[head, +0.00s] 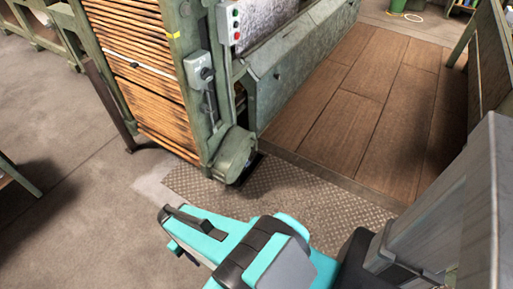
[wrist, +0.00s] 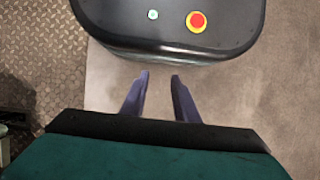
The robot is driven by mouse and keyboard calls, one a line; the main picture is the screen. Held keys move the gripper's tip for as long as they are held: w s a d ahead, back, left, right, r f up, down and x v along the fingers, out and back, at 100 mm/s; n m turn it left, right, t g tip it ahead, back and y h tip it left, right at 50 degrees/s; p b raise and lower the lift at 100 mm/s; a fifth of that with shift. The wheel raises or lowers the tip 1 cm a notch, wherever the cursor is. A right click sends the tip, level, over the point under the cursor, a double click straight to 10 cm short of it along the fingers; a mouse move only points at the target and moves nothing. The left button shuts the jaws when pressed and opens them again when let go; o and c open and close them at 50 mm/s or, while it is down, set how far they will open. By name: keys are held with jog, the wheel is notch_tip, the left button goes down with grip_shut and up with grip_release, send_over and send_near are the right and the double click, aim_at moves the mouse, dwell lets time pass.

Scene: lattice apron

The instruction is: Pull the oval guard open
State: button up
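A rounded green cover (head: 234,154), which looks like the oval guard, sits low on the near corner of the green machine frame. A dark gap or edge shows along its right side; I cannot tell whether it is closed or ajar. My teal arm reaches across the bottom of the head view, in front of and below the cover, and clearly apart from it. My gripper (wrist: 160,78) shows in the wrist view with its two fingers apart and nothing between them. The guard is not in the wrist view.
A lever switch box (head: 199,69) and a button box (head: 229,22) are mounted on the post above the cover. Tread plate (head: 290,200) covers the floor before the machine, with wooden boards (head: 350,85) to the right. Open concrete floor (head: 70,190) lies left.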

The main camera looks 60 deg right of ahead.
jog(key=w+d+f+t+b, duration=0.1)
jog(key=w+d+f+b, duration=0.25)
jog(key=w+d, duration=0.3)
jog(key=w+d+m+t+y+b, duration=0.1)
jog(key=w+d+t+b, duration=0.2)
jog(key=w+d+b, duration=0.9)
notch_tip(320, 180, up, 10)
jog(key=m+t+h+b, duration=0.1)
jog(key=t+h+b, duration=0.3)
jog(key=b, duration=0.5)
send_over(256, 148)
jog(key=s, duration=0.5)
jog(key=t+y, duration=0.1)
jog(key=shift+a+r, duration=0.2)
jog(key=shift+r, duration=0.2)
jog(key=shift+f, duration=0.1)
jog(key=b+x, duration=0.4)
jog(key=x, duration=0.9)
jog(key=shift+w+a+f, duration=0.15)
jog(key=shift+w+f, duration=0.05)
jog(key=shift+f, duration=0.05)
